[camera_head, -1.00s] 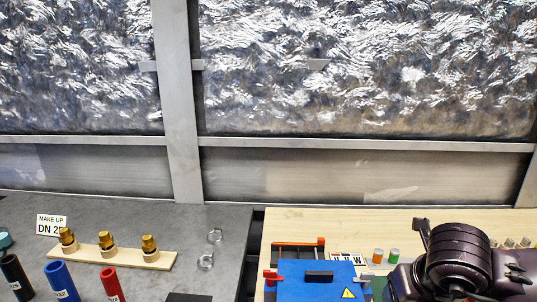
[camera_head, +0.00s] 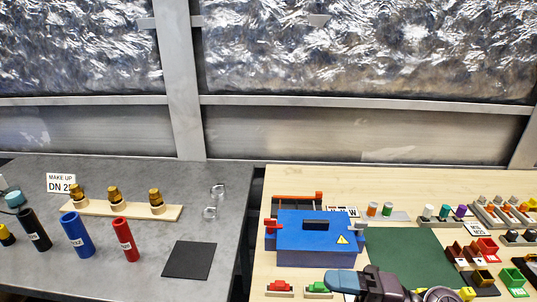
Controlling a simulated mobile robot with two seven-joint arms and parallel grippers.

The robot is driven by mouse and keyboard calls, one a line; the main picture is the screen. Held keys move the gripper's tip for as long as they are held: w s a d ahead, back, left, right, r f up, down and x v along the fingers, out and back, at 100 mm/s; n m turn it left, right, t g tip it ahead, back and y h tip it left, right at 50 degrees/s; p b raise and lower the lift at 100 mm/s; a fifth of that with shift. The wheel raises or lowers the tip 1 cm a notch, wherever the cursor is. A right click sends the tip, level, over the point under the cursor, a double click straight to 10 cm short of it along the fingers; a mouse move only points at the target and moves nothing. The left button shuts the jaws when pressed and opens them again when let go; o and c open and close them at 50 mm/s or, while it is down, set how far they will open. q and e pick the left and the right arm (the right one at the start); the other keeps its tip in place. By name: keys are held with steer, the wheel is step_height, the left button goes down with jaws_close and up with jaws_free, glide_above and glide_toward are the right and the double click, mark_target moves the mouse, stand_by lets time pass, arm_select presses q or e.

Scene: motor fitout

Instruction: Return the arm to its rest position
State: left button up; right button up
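Part of my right arm (camera_head: 385,287) shows at the bottom edge, right of the middle. It is a dark rounded link with a blue-grey section at its left end, low over the front of the wooden table (camera_head: 255,240). No fingertips of the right gripper can be made out. My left arm and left gripper are out of the picture.
A blue box (camera_head: 300,245) with a warning triangle stands behind my arm. A green mat (camera_head: 405,250) lies to its right, near bins of small parts (camera_head: 470,253). The grey table (camera_head: 110,265) at left holds coloured cylinders (camera_head: 77,235), brass fittings (camera_head: 115,196) and a black pad (camera_head: 190,260).

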steer(key=w+d+f+m+t+h, duration=0.2)
steer(key=d+f+m+t+h, duration=0.35)
steer(key=m+t, duration=0.4)
steer(key=w+d+f+m+t+h, duration=0.1)
steer(key=d+f+m+t+h, duration=0.4)
steer(key=m, duration=0.7)
steer(key=s+d+f+m+g+h, duration=0.3)
steer(key=s+f+m+h, duration=0.1)
steer(key=f, duration=0.5)
steer(key=s+d+f+m+g+h, duration=0.3)
steer(key=s+f+m+h, duration=0.1)
steer(key=s+f, duration=0.3)
step_height(320, 180, down, 2)
steer(key=shift+d+f+m, duration=0.1)
steer(key=shift+d+m, duration=0.3)
steer(key=shift+m, duration=0.05)
steer(key=shift+s+g, duration=0.1)
steer(key=shift+g, duration=0.15)
